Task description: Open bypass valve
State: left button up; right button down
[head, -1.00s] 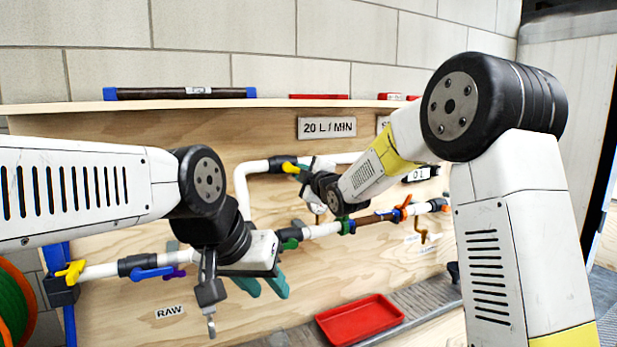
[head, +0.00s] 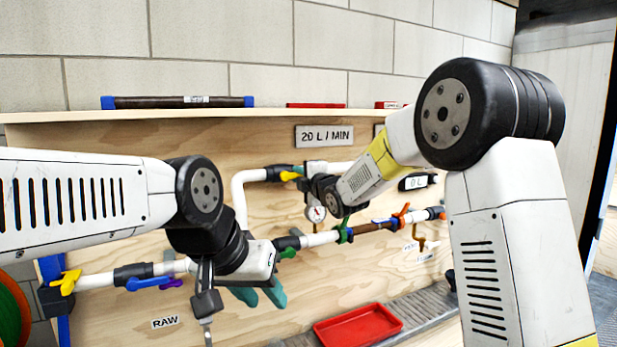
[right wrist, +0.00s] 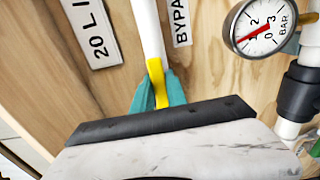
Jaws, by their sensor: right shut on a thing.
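The bypass valve's yellow handle (head: 290,176) is on the upper white pipe, by a black fitting (head: 279,172). In the right wrist view, the handle (right wrist: 155,72) appears roughly in line with the white pipe, beside a BYPASS label (right wrist: 180,22). My right gripper (right wrist: 158,97) is shut on this handle, one teal finger on each side. In the head view its fingers are mostly hidden by its wrist. My left gripper (head: 258,298) hangs before the lower pipe, its teal fingers apart and empty.
A pressure gauge (right wrist: 262,26) is close to my right gripper. The lower pipe carries a blue handle (head: 149,284), a yellow handle (head: 65,282) and an orange handle (head: 402,213). A red tray (head: 358,325) lies below. A flow display (head: 417,182) is at the right.

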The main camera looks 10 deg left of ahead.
jog(key=c, duration=1.3)
grip_release()
jog(key=shift+c, duration=0.2)
jog(key=shift+s, duration=0.1)
jog(key=v, duration=0.7)
jog(key=shift+s+d, duration=0.2)
jog(key=shift+s, duration=0.1)
jog(key=shift+d, duration=0.1)
